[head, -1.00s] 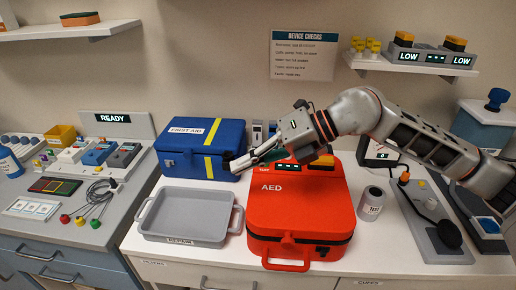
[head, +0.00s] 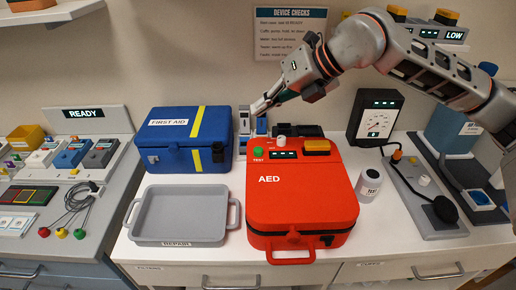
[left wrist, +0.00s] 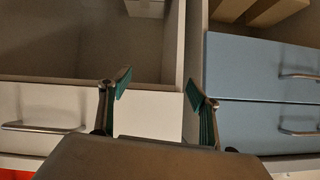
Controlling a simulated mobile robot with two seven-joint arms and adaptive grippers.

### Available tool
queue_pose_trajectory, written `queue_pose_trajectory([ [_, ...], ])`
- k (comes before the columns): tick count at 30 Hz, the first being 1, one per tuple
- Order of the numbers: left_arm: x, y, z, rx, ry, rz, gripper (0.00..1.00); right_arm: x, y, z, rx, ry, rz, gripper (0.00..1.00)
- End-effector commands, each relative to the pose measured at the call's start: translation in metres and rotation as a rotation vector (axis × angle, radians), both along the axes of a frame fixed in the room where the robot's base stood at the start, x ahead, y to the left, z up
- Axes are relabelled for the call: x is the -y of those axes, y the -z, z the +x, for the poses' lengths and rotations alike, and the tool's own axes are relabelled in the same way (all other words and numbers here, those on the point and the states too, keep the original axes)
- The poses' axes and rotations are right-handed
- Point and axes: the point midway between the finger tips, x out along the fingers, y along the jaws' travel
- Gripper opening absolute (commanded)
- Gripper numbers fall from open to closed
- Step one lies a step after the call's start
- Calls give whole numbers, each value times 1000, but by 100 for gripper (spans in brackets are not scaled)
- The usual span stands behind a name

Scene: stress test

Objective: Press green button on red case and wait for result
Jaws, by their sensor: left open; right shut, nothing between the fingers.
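The red AED case (head: 300,200) lies on the white counter in the head view. On its top, at the back left, is the green button (head: 258,153) with the word TEST below it. Beside it are a small dark display with lit marks (head: 284,155), a white knob and an orange button (head: 317,147). My right gripper (head: 259,106) is shut and empty, above and behind the green button, apart from the case. My left gripper (left wrist: 158,90) is open and empty in the left wrist view, in front of drawers; it is not in the head view.
A blue first aid box (head: 186,140) stands left of the case, with a grey tray (head: 183,215) in front of it. A white cylinder (head: 369,186) and a grey panel with a black paddle (head: 425,200) are at the right. A gauge box (head: 376,118) stands behind.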

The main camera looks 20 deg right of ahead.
Motion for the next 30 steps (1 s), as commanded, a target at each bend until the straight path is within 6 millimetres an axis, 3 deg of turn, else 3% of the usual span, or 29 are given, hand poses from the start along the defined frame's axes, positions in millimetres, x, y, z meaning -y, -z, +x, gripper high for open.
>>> queue_pose_trajectory([
  [8,0,11,-1,-3,0,0,62,0,20,0,-4,0,0,0],
  [21,0,48,-7,-22,0,-1,62,0,79,0,-4,-1,1,0],
  [30,0,54,-8,-24,1,4,62,0,88,0,-1,0,1,0],
])
